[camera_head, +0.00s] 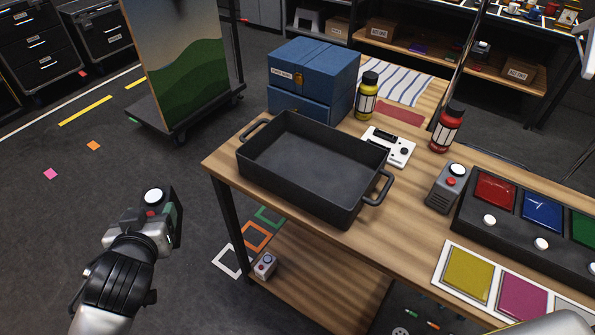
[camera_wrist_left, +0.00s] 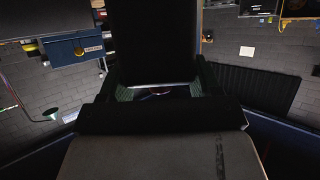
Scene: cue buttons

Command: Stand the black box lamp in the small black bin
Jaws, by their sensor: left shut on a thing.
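My left gripper (camera_head: 150,228) is at the lower left of the head view, over the floor and left of the table. It is shut on a dark box lamp with a white dome and a red part (camera_head: 154,197) on top. The left wrist view shows a black box shape (camera_wrist_left: 153,40) between the fingers. The only black bin-like container I see is a rectangular pan with two side handles (camera_head: 262,178). It sits empty on the table, right of my left gripper and apart from it. My right gripper is not in view.
On the wooden table (camera_head: 225,163) are blue boxes (camera_head: 310,68), a yellow bottle (camera_head: 367,97), a red bottle (camera_head: 447,128), a white device (camera_head: 390,145), a grey box with a white dome (camera_head: 444,190) and a black button console (camera_head: 470,222). A picture board (camera_head: 182,60) stands behind.

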